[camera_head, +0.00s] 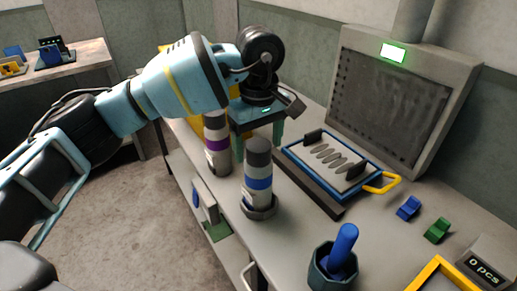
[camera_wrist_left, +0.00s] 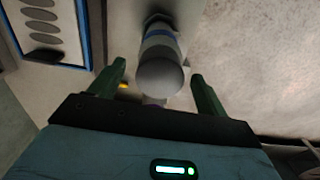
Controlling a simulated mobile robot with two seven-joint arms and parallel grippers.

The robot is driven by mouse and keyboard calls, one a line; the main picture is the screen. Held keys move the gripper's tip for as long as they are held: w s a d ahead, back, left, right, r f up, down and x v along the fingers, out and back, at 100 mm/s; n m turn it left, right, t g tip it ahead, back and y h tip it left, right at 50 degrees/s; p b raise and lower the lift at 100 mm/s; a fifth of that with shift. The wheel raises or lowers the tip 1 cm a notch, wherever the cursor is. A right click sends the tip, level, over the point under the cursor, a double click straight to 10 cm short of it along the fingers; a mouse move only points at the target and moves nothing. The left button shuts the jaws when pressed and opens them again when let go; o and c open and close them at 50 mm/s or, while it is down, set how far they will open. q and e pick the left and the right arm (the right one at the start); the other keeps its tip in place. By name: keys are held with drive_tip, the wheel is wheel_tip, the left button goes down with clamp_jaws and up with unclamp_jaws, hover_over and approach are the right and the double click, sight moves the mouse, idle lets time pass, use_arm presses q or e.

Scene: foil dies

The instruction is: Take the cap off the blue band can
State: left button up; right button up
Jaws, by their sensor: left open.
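The blue band can (camera_head: 259,184) stands upright in a dark round holder (camera_head: 260,209) on the bench, its dark grey cap (camera_head: 258,150) on top. My left gripper (camera_head: 258,140) points down above and just behind the can, open and empty. In the left wrist view the rounded cap (camera_wrist_left: 160,78) shows between the spread green fingers of my left gripper (camera_wrist_left: 158,70), touching neither finger as far as I can see. The blue band (camera_wrist_left: 159,33) shows beyond it. My right gripper is not in view.
A purple band can (camera_head: 216,145) stands close behind, to the left. A blue-framed tray (camera_head: 345,185) with several oval pieces lies to the right. A dark cup (camera_head: 328,268) with a blue-handled tool (camera_head: 343,247) stands in front. Blue (camera_head: 409,208) and green (camera_head: 438,230) blocks lie at right.

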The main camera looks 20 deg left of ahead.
sight(258, 145)
use_arm(q)
drive_tip(key=c, duration=1)
drive_tip(key=shift+c, duration=0.2)
drive_tip(key=shift+r, duration=0.1)
drive_tip(key=shift+r, duration=0.7)
wheel_tip(258, 145, up, 2)
drive_tip(key=shift+r, duration=0.1)
drive_tip(key=s+r+b, duration=0.1)
drive_tip(key=s, duration=1.5)
drive_tip(key=shift+a+r, duration=0.15)
drive_tip(key=shift+a, duration=0.1)
